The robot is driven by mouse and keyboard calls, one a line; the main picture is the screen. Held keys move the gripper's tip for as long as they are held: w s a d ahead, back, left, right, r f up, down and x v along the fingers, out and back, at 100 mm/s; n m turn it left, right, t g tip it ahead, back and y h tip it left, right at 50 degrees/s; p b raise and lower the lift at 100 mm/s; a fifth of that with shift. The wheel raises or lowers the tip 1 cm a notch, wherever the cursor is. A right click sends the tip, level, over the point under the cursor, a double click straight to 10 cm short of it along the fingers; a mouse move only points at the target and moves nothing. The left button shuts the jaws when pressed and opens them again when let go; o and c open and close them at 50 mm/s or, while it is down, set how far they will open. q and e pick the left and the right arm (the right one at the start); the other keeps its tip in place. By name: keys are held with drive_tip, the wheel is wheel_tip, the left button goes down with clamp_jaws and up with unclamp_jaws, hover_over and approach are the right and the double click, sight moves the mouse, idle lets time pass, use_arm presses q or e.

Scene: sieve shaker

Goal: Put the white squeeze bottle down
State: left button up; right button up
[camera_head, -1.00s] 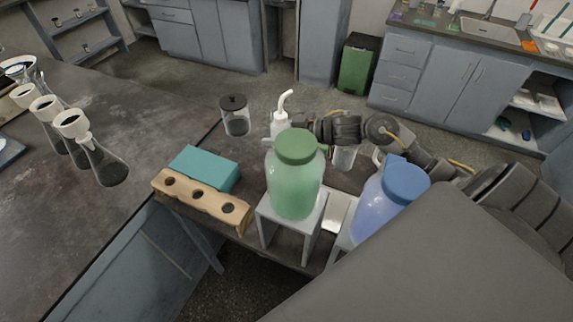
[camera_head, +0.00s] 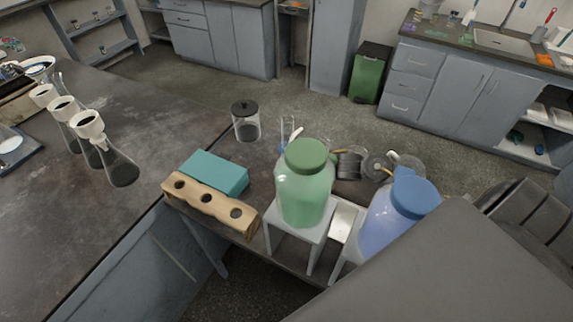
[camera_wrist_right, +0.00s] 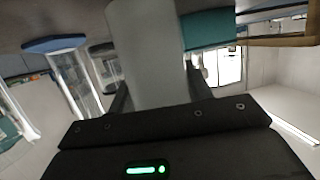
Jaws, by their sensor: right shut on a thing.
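The white squeeze bottle is mostly hidden behind the green-capped jar (camera_head: 303,195) in the head view; only its pale nozzle (camera_head: 297,133) shows above the cap. In the right wrist view the white bottle body (camera_wrist_right: 150,55) fills the space between the fingers. My right gripper (camera_wrist_right: 160,92) is shut on it. In the head view the right gripper's dark body (camera_head: 347,166) shows to the right of the green jar, low over the bench, its fingertips hidden. I cannot tell whether the bottle's base touches the bench. My left gripper is not in view.
The green jar stands on a small white stand (camera_head: 318,236). A blue-capped jar (camera_head: 385,222) is to its right.

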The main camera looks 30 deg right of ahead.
drive_tip(key=shift+f, duration=0.15)
drive_tip(key=shift+f, duration=0.2)
drive_tip(key=o, duration=0.6)
